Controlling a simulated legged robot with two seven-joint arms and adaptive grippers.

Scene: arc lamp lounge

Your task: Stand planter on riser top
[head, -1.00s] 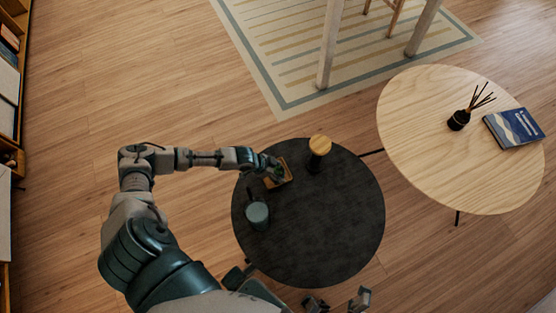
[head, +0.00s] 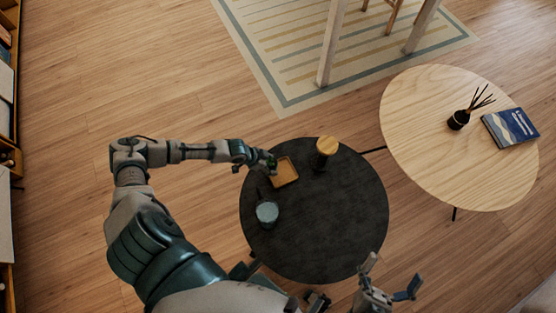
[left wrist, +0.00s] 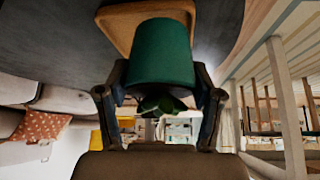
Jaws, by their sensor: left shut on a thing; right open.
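The planter is a green pot (left wrist: 162,52) with dark leaves, held between the fingers of my left gripper (left wrist: 160,95) in the left wrist view. In the head view, my left gripper (head: 262,163) is at the upper left edge of the black round table, and only a little of the planter (head: 271,163) shows. A square wooden piece with a raised rim (head: 284,172) lies on the table just right of it; I cannot tell whether this is the riser. My right gripper (head: 389,277) is open and empty at the table's lower right edge.
The black table (head: 325,220) also holds a teal cup (head: 267,212) and a dark canister with a wooden lid (head: 326,150). Its right and lower parts are clear. A pale wood table (head: 450,150) with a reed diffuser (head: 459,119) and a blue book (head: 510,127) stands at right.

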